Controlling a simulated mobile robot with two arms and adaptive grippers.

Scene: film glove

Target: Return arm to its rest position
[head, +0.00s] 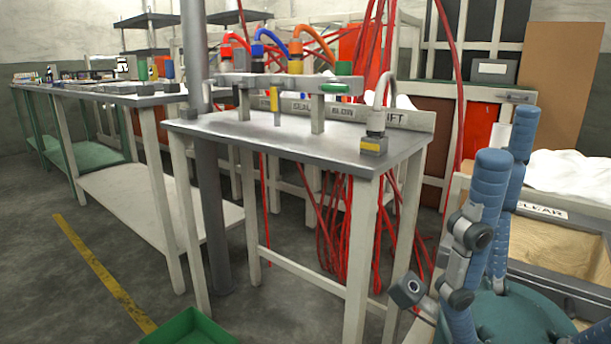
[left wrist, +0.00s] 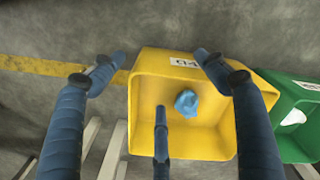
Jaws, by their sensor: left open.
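In the left wrist view, my left gripper (left wrist: 158,78) has its blue padded fingers spread wide with nothing between them. It is above a yellow bin (left wrist: 147,92) on the floor. A crumpled blue piece (left wrist: 187,103), perhaps a glove, lies in the bin, apart from the fingers. My left arm and gripper do not show in the head view. At the right of the head view, my right gripper (head: 505,140) has blue fingers pointing up from a teal palm, with grey joints. I see nothing held in it, but its opening is unclear.
A green bin (left wrist: 303,118) stands beside the yellow one; a green bin (head: 188,330) also shows in the head view. A grey-topped table (head: 265,138) with a fixture stands ahead. A crate (head: 540,240) labelled CLEAR is behind my right gripper. Floor at left is clear.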

